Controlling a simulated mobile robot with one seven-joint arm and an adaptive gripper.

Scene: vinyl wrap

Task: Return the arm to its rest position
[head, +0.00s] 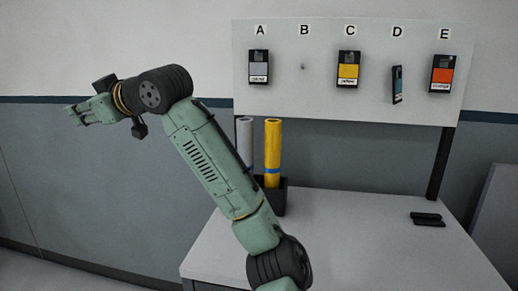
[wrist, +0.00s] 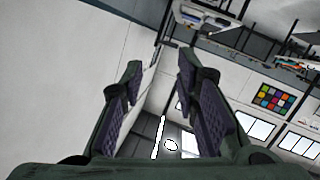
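My arm rises from the bottom of the head view, bends at the elbow and reaches to the left. My gripper (head: 72,115) is at the far left of the head view, in front of the wall and well apart from the table and the board. In the wrist view my gripper (wrist: 160,85) shows its two fingers with dark pads spread wide apart, with nothing between them. Beyond the fingers are walls and a ceiling with bright lights.
A white board (head: 375,105) marked A to E carries several hanging sample packs; spot B shows a bare peg (head: 303,67). A grey roll (head: 245,140) and a yellow roll (head: 272,150) stand in a dark holder (head: 283,199) on the table (head: 370,245). Two black pieces (head: 427,219) lie at right.

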